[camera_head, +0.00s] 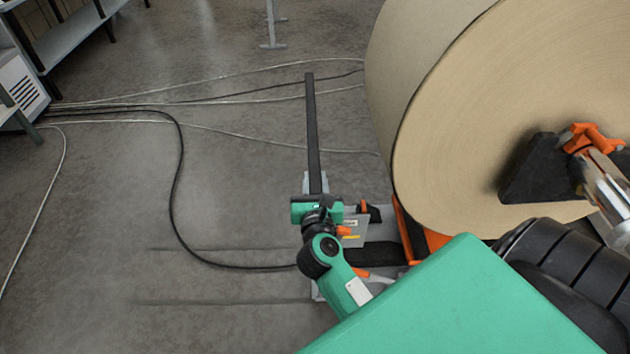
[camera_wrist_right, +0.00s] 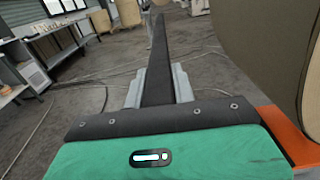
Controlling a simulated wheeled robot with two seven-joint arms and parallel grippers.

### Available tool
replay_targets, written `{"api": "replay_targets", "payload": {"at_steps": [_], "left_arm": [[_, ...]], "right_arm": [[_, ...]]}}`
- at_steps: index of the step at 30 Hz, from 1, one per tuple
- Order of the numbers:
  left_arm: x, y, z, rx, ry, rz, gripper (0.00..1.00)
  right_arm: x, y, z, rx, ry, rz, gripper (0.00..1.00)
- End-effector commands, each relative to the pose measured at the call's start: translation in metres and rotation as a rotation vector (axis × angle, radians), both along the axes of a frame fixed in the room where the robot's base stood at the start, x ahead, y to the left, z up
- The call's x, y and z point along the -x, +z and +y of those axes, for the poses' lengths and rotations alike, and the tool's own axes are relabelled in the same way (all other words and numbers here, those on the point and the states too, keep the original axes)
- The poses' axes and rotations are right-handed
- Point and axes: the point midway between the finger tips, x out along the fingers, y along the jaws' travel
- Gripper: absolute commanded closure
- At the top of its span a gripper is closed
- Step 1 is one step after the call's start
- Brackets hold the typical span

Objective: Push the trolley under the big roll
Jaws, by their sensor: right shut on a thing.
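The big roll (camera_head: 480,130) of brown kraft paper fills the upper right of the head view, and its edge shows at the right of the wrist view (camera_wrist_right: 265,45). My right gripper (camera_head: 315,185) is shut on a long dark bar (camera_head: 312,120), one grey finger on each side. The bar also shows in the wrist view (camera_wrist_right: 158,65). It may be the trolley's handle; I cannot see how it joins. An orange part (camera_head: 412,228), possibly of the trolley, shows by the roll's lower edge, mostly hidden by my arm. My left gripper is not in view.
Black and pale cables (camera_head: 180,150) lie across the grey floor at the left. Shelving (camera_head: 65,45) and a white unit (camera_head: 22,85) stand at the far left. An orange-tipped shaft holder (camera_head: 592,137) sits at the roll's core. The left floor is otherwise clear.

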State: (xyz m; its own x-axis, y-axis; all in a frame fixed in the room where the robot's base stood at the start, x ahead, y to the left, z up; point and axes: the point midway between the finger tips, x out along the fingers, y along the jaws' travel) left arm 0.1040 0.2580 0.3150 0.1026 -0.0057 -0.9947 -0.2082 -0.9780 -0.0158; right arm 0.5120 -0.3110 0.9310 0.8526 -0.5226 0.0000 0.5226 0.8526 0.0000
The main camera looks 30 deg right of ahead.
Motion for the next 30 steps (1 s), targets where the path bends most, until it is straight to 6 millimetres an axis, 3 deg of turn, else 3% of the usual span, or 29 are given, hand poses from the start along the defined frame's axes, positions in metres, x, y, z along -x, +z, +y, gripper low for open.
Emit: {"api": "replay_targets", "payload": {"at_steps": [3,12,21,22,24,25,30], "left_arm": [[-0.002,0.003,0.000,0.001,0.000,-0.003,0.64],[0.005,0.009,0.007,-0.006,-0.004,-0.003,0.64],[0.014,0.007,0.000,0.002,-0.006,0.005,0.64],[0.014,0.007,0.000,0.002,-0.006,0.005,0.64],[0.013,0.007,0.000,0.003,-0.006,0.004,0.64],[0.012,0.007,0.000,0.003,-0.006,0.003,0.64],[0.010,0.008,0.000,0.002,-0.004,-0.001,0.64]], "right_arm": [[0.003,0.001,-0.005,0.001,-0.001,0.002,1.00],[0.029,0.001,-0.047,0.005,-0.008,0.005,1.00],[0.029,0.000,-0.048,0.002,-0.006,0.001,1.00],[0.029,0.000,-0.048,0.001,-0.006,0.002,0.70],[0.029,0.000,-0.047,0.002,-0.004,0.001,0.56],[0.029,0.000,-0.047,0.001,-0.004,0.001,0.52],[0.028,0.000,-0.047,0.001,-0.002,0.001,0.52]]}}
